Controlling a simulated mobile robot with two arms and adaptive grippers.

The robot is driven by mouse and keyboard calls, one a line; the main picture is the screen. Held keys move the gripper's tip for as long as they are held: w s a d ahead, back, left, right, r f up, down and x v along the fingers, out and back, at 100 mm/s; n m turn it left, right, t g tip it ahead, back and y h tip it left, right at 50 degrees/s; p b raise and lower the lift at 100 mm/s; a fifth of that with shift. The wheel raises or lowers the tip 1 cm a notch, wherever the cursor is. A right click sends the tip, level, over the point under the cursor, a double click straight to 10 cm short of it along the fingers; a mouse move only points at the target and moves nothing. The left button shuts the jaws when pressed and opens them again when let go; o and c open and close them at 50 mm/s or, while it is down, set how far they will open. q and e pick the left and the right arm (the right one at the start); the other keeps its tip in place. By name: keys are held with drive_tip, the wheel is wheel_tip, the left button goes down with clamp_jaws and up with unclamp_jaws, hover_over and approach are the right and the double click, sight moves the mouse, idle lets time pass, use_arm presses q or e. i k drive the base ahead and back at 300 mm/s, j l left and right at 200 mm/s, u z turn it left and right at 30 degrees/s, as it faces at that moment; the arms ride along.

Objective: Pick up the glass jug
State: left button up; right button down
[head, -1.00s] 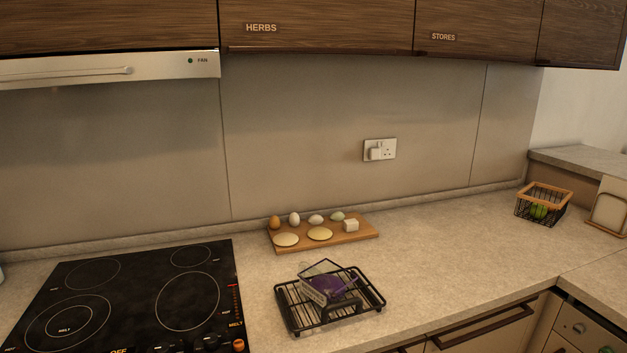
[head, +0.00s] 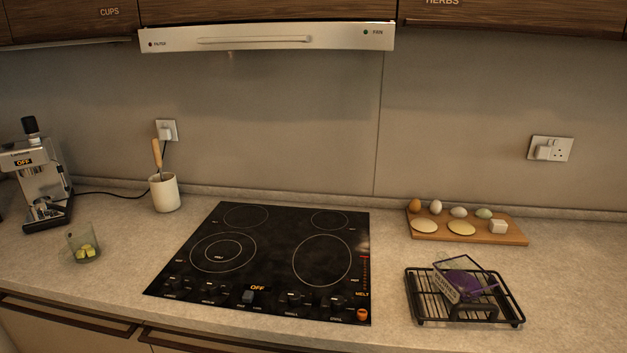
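No thing in the head view shows clearly as a glass jug. A clear glass vessel (head: 83,243) stands upright on the counter at the left, with green pieces in its bottom; I cannot make out a handle or spout on it. A black wire rack (head: 417,303) at the right holds a tilted clear-sided item (head: 456,264) and a purple thing (head: 467,283); I cannot tell what they are. Neither of my grippers is in view.
A black hob (head: 278,260) fills the middle of the counter. A coffee machine (head: 45,180) and a white pot (head: 164,193) with a wooden-handled utensil stand at the left. A wooden board (head: 515,236) with eggs lies behind the rack. Counter between vessel and hob is clear.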

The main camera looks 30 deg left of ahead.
sight(81, 240)
drive_tip(key=u, duration=2.2)
